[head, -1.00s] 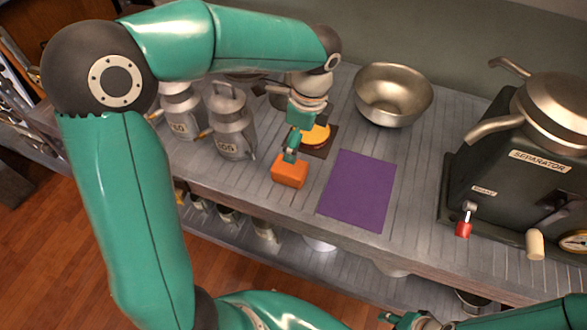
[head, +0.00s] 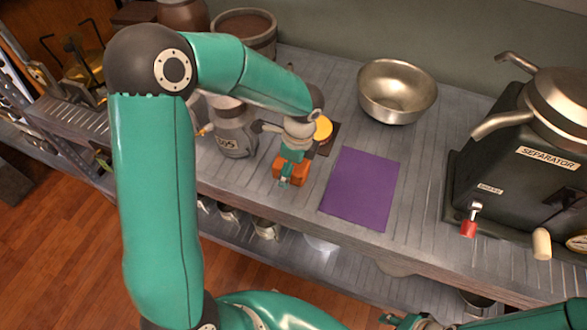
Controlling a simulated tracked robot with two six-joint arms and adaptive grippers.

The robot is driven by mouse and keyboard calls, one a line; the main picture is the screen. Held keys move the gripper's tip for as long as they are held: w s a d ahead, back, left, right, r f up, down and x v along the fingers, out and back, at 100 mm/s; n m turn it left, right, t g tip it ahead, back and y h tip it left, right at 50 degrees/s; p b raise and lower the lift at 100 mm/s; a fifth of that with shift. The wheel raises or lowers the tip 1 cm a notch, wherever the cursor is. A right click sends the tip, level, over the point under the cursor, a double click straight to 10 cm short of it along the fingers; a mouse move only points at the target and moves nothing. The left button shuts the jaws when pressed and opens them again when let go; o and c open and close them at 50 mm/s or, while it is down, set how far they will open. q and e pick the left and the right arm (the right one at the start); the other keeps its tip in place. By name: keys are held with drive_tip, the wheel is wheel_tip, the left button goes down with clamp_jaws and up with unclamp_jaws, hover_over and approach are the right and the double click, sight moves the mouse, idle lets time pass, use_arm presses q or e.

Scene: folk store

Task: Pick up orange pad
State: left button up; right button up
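The orange pad (head: 303,168), a small block, sits on the grey slatted counter near its front edge, left of the purple mat (head: 361,188). My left gripper (head: 285,182) reaches down over the pad and covers its middle, so orange shows on both sides of it. I cannot tell whether its fingers are open or shut, or whether they touch the pad. My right gripper (head: 402,320) shows only in part at the bottom edge, away from the counter top.
A yellow disc (head: 322,128) on a dark square lies just behind the pad. A metal bowl (head: 397,92) stands behind the mat. A metal can (head: 233,132) stands to the left. The dark separator (head: 520,155) stands at the right.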

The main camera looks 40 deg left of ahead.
use_arm(q)
drive_tip(key=shift+f, duration=0.1)
drive_tip(key=shift+c, duration=0.2)
drive_tip(key=c, duration=1.2)
drive_tip(key=shift+o, duration=0.2)
wheel_tip(320, 180, up, 20)
drive_tip(key=p, duration=0.2)
drive_tip(key=shift+p, duration=0.4)
